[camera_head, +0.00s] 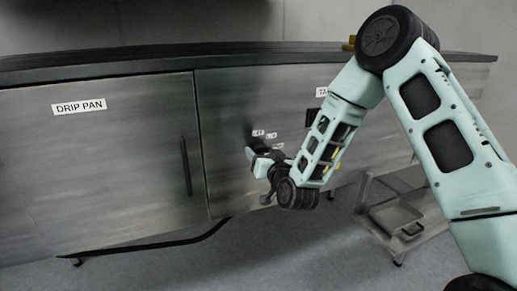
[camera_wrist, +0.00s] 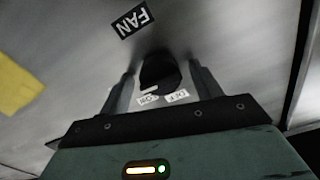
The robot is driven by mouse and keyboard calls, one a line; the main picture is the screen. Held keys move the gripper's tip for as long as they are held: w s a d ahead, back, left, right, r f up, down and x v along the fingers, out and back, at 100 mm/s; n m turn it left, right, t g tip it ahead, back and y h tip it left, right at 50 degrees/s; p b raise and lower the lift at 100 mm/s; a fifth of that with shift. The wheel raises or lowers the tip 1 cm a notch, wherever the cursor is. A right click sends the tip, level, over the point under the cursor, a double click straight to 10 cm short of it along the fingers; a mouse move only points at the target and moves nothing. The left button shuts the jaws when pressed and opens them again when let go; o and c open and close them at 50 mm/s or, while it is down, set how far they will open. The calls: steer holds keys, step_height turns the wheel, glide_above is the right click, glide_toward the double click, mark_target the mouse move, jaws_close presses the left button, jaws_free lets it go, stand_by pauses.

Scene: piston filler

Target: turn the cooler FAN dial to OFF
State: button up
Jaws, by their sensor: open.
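The FAN dial (camera_wrist: 160,73) is a dark round knob on the grey metal panel in the wrist view. A FAN label (camera_wrist: 133,20) sits above it in that view. Two small white labels lie below it; the right one seems to read OFF (camera_wrist: 177,95), and the left one (camera_wrist: 148,99) is hard to read. A short pale mark shows at the knob's lower left edge. My gripper (camera_wrist: 161,76) is open, with one finger on each side of the knob; I cannot tell whether they touch it. In the head view my gripper (camera_head: 257,160) is at the panel and hides the knob.
A cabinet door marked DRIP PAN (camera_head: 79,106) with a dark vertical handle (camera_head: 186,166) is to the left. A low cart (camera_head: 372,222) with a metal tray stands at the lower right. A yellow patch (camera_wrist: 15,82) shows at the wrist view's left edge.

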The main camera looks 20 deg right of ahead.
steer(key=shift+w, duration=0.1)
steer(key=c, duration=1)
steer(key=shift+f+n+b, duration=0.15)
steer(key=shift+n+b, duration=0.25)
steer(key=shift+b, duration=0.35)
steer(key=n+b, duration=1.6)
steer(key=n, duration=0.1)
